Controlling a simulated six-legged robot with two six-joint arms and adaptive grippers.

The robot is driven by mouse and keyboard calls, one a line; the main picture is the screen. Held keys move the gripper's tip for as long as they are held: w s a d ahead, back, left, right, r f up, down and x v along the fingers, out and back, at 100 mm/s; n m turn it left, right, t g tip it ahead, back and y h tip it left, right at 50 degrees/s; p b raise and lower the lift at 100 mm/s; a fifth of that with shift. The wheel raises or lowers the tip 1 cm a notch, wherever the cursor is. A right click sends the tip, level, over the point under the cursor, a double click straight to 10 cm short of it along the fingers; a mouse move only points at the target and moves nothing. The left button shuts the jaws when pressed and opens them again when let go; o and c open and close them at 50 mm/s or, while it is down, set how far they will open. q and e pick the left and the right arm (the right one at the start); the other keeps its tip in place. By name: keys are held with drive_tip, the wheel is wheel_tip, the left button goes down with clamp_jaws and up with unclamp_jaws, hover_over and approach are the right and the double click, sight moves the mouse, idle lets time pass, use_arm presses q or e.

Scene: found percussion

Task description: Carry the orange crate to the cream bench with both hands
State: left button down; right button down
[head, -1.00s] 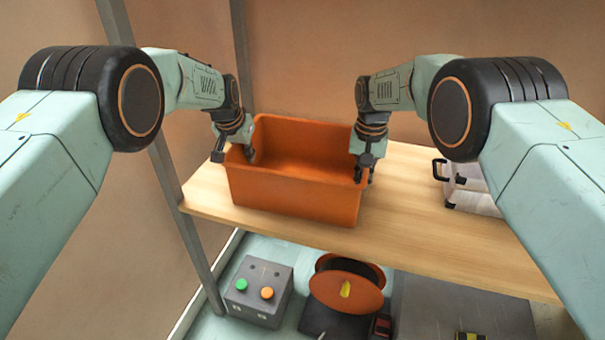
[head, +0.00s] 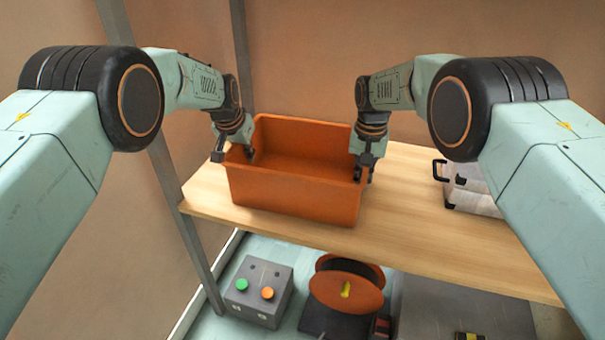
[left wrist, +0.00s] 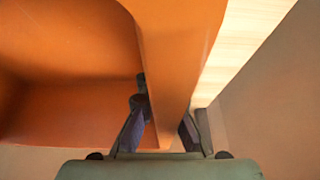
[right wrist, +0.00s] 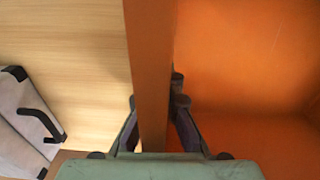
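The orange crate (head: 295,195) sits upright and empty on the wooden shelf (head: 420,230). My left gripper (head: 236,155) straddles its left end wall, one finger inside and one outside. In the left wrist view the fingers (left wrist: 165,120) close against that wall (left wrist: 180,60). My right gripper (head: 365,168) straddles the right end wall. In the right wrist view its fingers (right wrist: 156,110) close on the wall (right wrist: 150,50). I cannot make out a cream bench in any view.
A pale case (head: 470,190) with black handles stands on the shelf to the crate's right. A grey metal post (head: 170,180) is at the left. Below are a grey button box (head: 258,285) and an orange reel (head: 348,290). Bare shelf lies between crate and case.

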use_arm(q)
drive_tip(key=shift+r+p, duration=2.3)
drive_tip(key=shift+r, duration=0.3)
drive_tip(key=shift+f, duration=0.1)
drive_tip(key=shift+s, duration=0.1)
